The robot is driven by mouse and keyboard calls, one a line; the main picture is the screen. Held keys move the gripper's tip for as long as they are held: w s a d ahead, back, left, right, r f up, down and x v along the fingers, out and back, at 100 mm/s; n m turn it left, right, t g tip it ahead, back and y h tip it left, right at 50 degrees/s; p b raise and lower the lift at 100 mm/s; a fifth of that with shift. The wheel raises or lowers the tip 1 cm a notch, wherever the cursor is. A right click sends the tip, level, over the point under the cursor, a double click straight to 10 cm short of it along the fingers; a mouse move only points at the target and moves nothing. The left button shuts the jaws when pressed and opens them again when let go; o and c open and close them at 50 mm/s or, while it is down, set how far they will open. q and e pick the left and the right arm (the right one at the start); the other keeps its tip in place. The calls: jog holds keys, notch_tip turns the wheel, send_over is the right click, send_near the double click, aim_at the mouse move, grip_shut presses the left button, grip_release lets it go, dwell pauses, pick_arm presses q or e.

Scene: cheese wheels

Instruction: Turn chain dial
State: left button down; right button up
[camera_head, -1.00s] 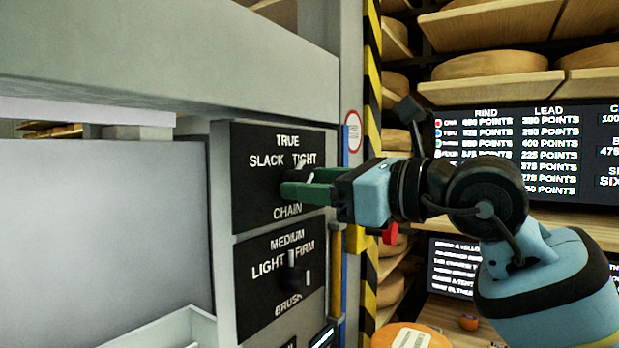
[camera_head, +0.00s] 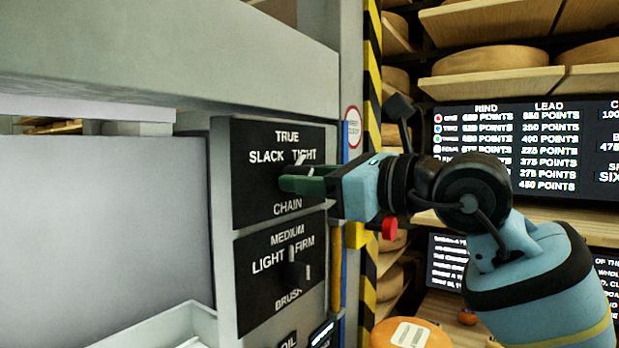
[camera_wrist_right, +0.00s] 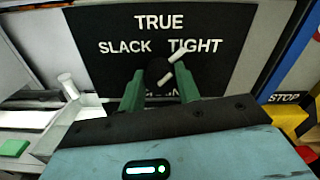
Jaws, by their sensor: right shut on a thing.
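The chain dial (camera_wrist_right: 155,73) is a black knob with a white pointer on a black panel (camera_head: 248,205) marked TRUE, SLACK, TIGHT and CHAIN. In the right wrist view the pointer slants up and right, toward TIGHT. My right gripper (camera_head: 284,183) reaches in from the right, its green fingers at the panel. In the right wrist view the right gripper (camera_wrist_right: 160,86) has a finger on each side of the knob and is shut on it. In the head view the fingers hide most of the knob. My left gripper is not in view.
Below is a BRUSH dial (camera_head: 294,266) marked LIGHT, MEDIUM and FIRM. A red button (camera_head: 389,228) on a yellow box sits right of the panel, close under my right gripper. A striped post (camera_head: 371,120) and shelves of cheese wheels (camera_head: 490,57) stand to the right.

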pick_arm(q)
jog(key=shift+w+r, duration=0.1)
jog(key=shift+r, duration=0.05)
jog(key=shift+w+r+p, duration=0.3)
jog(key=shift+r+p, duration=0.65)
jog(key=shift+p, duration=0.05)
pick_arm(e)
jog(key=n, duration=0.8)
jog(key=shift+n, duration=0.3)
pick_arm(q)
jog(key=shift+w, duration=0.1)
pick_arm(e)
jog(key=o, duration=1)
jog(key=shift+c, duration=0.2)
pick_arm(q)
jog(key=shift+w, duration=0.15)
pick_arm(e)
jog(key=shift+s, duration=0.1)
